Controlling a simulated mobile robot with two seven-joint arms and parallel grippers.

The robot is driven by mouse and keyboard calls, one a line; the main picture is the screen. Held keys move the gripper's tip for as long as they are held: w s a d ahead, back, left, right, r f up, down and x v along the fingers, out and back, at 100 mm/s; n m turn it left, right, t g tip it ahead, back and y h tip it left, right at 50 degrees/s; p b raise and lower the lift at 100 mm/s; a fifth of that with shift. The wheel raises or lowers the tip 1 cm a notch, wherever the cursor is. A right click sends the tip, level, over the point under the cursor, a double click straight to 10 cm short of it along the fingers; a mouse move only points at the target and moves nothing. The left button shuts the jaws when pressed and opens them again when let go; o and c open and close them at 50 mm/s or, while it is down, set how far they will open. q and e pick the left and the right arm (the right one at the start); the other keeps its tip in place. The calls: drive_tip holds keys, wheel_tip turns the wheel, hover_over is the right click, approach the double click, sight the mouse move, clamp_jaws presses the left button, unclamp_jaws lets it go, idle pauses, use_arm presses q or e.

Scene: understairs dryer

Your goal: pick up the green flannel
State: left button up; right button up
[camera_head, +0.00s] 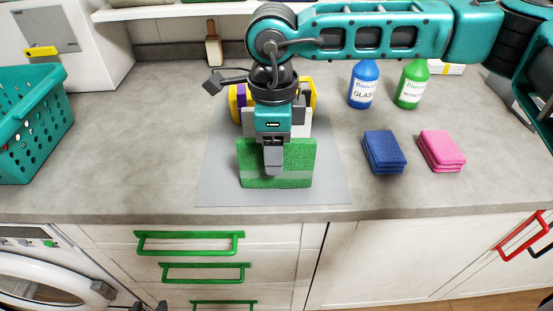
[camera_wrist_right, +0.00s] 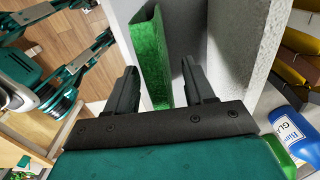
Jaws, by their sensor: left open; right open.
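The green flannel (camera_head: 298,165) stands upright like a thin panel at the front of a rack on the grey mat (camera_head: 225,185). It also shows in the right wrist view (camera_wrist_right: 149,62). My right gripper (camera_head: 273,170) hangs over it from above, and its near finger covers part of its front. In the right wrist view my right gripper (camera_wrist_right: 158,78) is open, with the flannel's edge between its two fingers, nearer the left one. Contact cannot be told. My left gripper (camera_head: 150,306) shows only as dark tips at the bottom edge, apart from the flannel.
Yellow and purple cloths (camera_head: 240,100) stand behind the flannel. A blue bottle (camera_head: 364,85), a green bottle (camera_head: 411,85), blue sponges (camera_head: 385,152) and pink sponges (camera_head: 441,150) stand to the right. A teal basket (camera_head: 30,125) is at left. Green drawer handles (camera_head: 190,238) project below the counter.

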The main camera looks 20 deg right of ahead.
drive_tip(key=shift+f, duration=1.45)
drive_tip(key=shift+c, duration=0.4)
clamp_jaws()
